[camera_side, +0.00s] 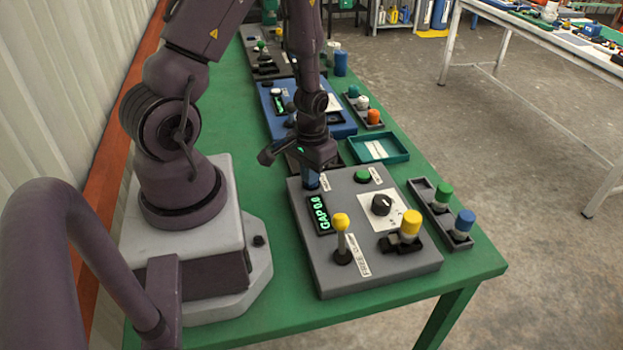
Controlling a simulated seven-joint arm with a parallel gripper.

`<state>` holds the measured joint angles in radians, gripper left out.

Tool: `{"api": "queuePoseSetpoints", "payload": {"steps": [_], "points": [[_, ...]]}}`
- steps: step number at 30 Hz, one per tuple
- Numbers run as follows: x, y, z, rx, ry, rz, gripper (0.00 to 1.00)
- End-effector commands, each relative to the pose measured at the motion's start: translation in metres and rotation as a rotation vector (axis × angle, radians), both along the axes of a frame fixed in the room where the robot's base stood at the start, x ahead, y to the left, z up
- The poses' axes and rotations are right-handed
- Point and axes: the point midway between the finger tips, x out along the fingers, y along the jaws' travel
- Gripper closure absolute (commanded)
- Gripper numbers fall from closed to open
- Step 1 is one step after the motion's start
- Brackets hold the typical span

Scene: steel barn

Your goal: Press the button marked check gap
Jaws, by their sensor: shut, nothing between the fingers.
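A grey control box (385,262) stands on the green table, with a lit display (320,214) reading what looks like "GAP 0.0". A green button (362,176) sits at its far edge, beside a small label (376,175). Another small label (325,182) lies near the far left corner; the writing on both is too small to read. My gripper (311,186) is shut and empty, pointing down over that corner next to this label. A blue part shows at its tips; I cannot tell whether it is touching a button, and the spot beneath is hidden.
A grey rack (420,191) with green and blue cylinders is at right. A teal tray (395,157) and blue box (345,130) lie behind.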

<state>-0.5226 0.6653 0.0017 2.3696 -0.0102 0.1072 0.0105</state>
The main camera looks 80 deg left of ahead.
Motion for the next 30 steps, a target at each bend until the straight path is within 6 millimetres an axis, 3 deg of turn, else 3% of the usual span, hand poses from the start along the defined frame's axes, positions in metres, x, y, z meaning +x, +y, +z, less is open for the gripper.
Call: {"api": "queuePoseSetpoints", "payload": {"steps": [30], "points": [[0.0,0.0,0.074,0.0,-0.001,0.0,1.0]]}}
